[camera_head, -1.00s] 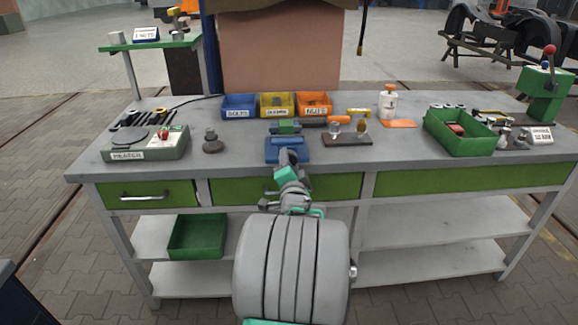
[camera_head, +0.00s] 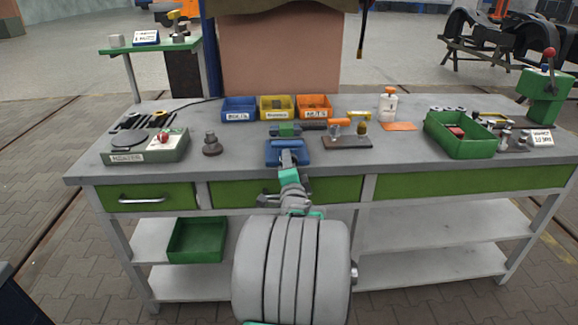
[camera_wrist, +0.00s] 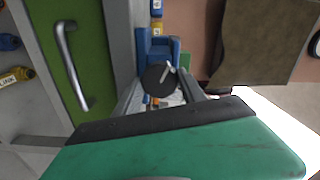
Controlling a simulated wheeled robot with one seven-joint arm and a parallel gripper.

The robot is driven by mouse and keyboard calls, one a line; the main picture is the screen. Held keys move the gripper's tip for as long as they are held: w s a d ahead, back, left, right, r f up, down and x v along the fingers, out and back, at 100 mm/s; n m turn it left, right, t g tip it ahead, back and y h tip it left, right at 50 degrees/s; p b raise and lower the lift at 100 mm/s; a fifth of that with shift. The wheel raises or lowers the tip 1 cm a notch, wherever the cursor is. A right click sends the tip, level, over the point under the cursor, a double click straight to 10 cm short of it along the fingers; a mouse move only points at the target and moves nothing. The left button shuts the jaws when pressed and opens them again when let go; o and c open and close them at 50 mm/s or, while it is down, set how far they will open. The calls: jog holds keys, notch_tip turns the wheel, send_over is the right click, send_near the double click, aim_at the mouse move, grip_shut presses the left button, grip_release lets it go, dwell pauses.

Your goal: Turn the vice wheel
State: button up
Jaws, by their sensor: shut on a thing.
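The blue vice (camera_head: 272,153) stands at the front edge of the workbench, in the middle. It also shows in the wrist view (camera_wrist: 143,45). Its wheel is a dark round disc (camera_wrist: 154,76) with a pale bar across it, facing the wrist camera. My gripper (camera_head: 288,160) is at the front of the vice and hides the wheel in the head view. In the wrist view its two fingers (camera_wrist: 161,92) reach in to the disc from either side and are shut on it. The exact contact is partly hidden.
A green drawer with a metal handle (camera_wrist: 70,65) lies close below the bench edge. Blue, yellow and orange bins (camera_head: 277,107) stand behind the vice. A heater (camera_head: 146,147) is at left, a green tray (camera_head: 460,149) at right. The bench front nearby is clear.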

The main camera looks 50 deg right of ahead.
jog(key=o, duration=1.4)
jog(key=v, duration=0.8)
